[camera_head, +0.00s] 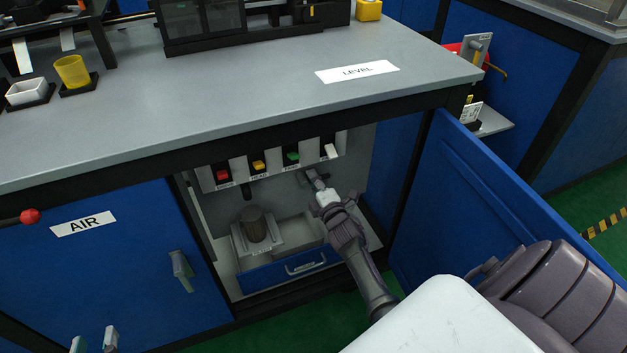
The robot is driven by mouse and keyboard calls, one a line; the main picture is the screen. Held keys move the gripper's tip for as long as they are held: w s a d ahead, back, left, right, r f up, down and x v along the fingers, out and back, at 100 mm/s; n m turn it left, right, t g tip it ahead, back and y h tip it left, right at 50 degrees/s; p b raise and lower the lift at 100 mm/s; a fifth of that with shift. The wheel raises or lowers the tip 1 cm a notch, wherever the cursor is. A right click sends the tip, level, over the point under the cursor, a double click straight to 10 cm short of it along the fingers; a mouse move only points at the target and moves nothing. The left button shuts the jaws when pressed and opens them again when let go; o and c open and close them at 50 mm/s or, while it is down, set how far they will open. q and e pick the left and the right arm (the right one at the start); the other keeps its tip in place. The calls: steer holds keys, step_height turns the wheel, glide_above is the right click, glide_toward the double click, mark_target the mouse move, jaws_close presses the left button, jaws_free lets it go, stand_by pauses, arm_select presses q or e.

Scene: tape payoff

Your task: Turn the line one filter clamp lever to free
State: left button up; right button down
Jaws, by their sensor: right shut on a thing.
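My right gripper (318,186) reaches into the open cabinet under the grey bench. It is shut on a small grey lever (311,174) at the back panel, below the white switch; this appears to be the filter clamp lever. The fingers and wrist hide much of it, so its exact angle cannot be told. A dark brown cylinder (256,224), perhaps the filter, stands upright on a light grey base (238,243) to the left of the gripper. My left gripper is not in view.
Red (222,176), yellow (258,166), green (291,157) and white (330,151) switches line the panel above. A blue drawer (275,274) lies below. The open blue door (470,205) stands right of my arm; the bench edge (240,131) overhangs the opening.

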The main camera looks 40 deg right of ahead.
stand_by(0.3)
steer(key=c, duration=1.1)
jaws_free()
steer(key=v, duration=1.2)
steer(key=shift+a, duration=0.1)
